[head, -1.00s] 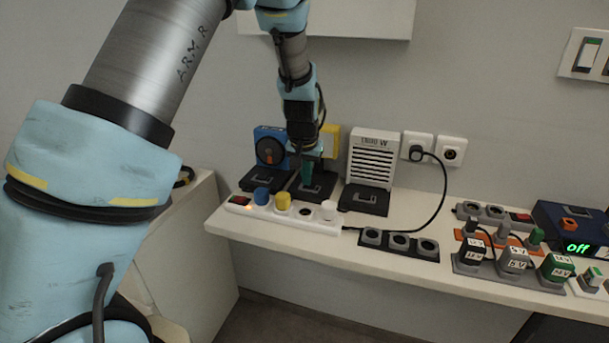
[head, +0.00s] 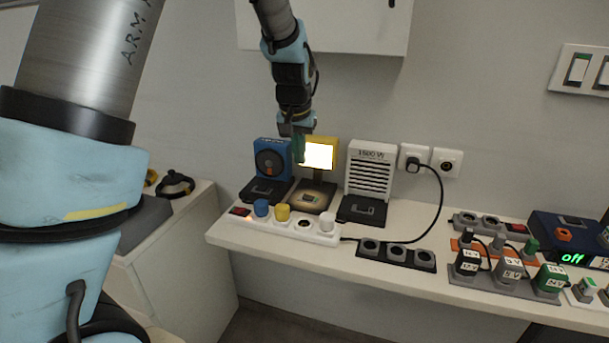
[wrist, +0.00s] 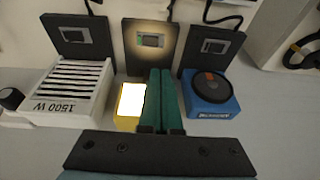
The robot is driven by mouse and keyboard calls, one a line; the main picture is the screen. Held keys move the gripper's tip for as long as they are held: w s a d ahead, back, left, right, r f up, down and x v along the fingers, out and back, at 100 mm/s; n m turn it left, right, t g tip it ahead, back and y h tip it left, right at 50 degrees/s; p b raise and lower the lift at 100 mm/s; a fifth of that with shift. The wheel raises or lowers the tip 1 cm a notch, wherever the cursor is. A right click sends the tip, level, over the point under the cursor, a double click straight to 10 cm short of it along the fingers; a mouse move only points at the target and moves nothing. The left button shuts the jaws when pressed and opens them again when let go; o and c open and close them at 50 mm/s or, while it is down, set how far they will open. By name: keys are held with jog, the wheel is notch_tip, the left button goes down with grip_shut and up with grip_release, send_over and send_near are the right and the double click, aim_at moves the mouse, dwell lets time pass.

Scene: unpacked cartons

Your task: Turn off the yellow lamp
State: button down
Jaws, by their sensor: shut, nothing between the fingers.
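The yellow lamp (head: 335,146) stands against the wall, between a blue fan-like device and a white heater, and its panel glows bright white. Its dark base (head: 311,195) has a small rocker switch and is lit by a warm glow. In the wrist view the lamp's lit panel (wrist: 131,99) is beside my fingers, and its base (wrist: 150,45) lies beyond them. My gripper (head: 299,158) is shut and empty, above the base and in front of the lamp's left edge. Its teal fingers (wrist: 166,95) cover part of the lamp.
The blue device (head: 271,160) and the 1500 W heater (head: 371,168) flank the lamp, each with its own dark base. A white power strip (head: 300,231) in front holds blue, yellow and white plugs. Black sockets and a dark blue box (head: 560,235) stand farther right.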

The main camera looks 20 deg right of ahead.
aim_at(306, 195)
jog(key=shift+w+v, duration=0.2)
jog(key=shift+v, duration=1.15)
jog(key=shift+a, duration=0.1)
jog(key=shift+s+d+r+p, duration=0.15)
jog(key=shift+s+d+p, duration=0.65)
jog(key=shift+p, duration=0.4)
jog(key=p+x, duration=0.1)
jog(key=x, duration=0.3)
jog(key=p+x, duration=0.1)
jog(key=x, duration=0.4)
jog(key=a+p+x, duration=0.1)
jog(key=p+x, duration=0.1)
jog(key=x, duration=0.2)
jog(key=shift+s+f, duration=0.2)
jog(key=shift+f, duration=0.4)
